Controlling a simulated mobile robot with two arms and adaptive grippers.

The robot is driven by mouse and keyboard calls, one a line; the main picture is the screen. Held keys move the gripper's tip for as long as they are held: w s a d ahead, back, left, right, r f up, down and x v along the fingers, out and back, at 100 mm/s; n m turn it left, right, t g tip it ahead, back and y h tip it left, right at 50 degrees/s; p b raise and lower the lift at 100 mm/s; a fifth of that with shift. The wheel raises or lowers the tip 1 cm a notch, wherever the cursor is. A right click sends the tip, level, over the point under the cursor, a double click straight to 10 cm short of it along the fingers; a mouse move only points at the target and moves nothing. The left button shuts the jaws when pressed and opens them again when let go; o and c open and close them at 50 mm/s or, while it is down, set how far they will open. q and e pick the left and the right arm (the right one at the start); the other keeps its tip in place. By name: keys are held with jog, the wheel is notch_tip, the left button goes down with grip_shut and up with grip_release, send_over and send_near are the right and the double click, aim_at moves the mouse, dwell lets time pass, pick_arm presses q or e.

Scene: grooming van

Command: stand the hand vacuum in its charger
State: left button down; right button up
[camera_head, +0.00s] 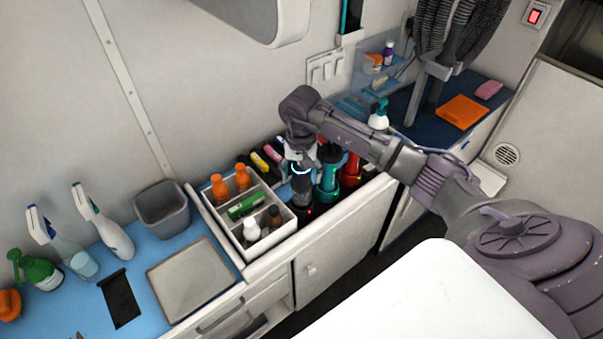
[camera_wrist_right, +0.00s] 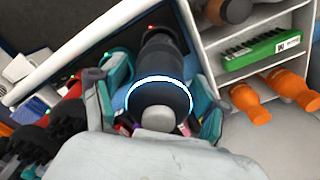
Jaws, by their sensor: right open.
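The hand vacuum (camera_head: 301,186) is dark with a glowing pale-blue ring. It stands upright at the counter's front, its lower end at a dark charger (camera_head: 306,213) with a small red light. My right gripper (camera_head: 302,158) is directly above it. In the right wrist view the vacuum (camera_wrist_right: 160,98) lies between the two spread fingers of my right gripper (camera_wrist_right: 158,80), which is open. Whether the vacuum is fully seated is hard to see. My left gripper is out of view.
A teal device (camera_head: 328,172) and a red device (camera_head: 351,170) stand close on the right. A white divided caddy (camera_head: 226,235) with orange and other bottles stands close on the left. A grey bin (camera_head: 162,208) and spray bottles are farther left.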

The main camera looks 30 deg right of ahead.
notch_tip(320, 180, up, 11)
jog(key=b, duration=0.4)
jog(key=shift+f, duration=0.1)
jog(key=shift+r, duration=0.65)
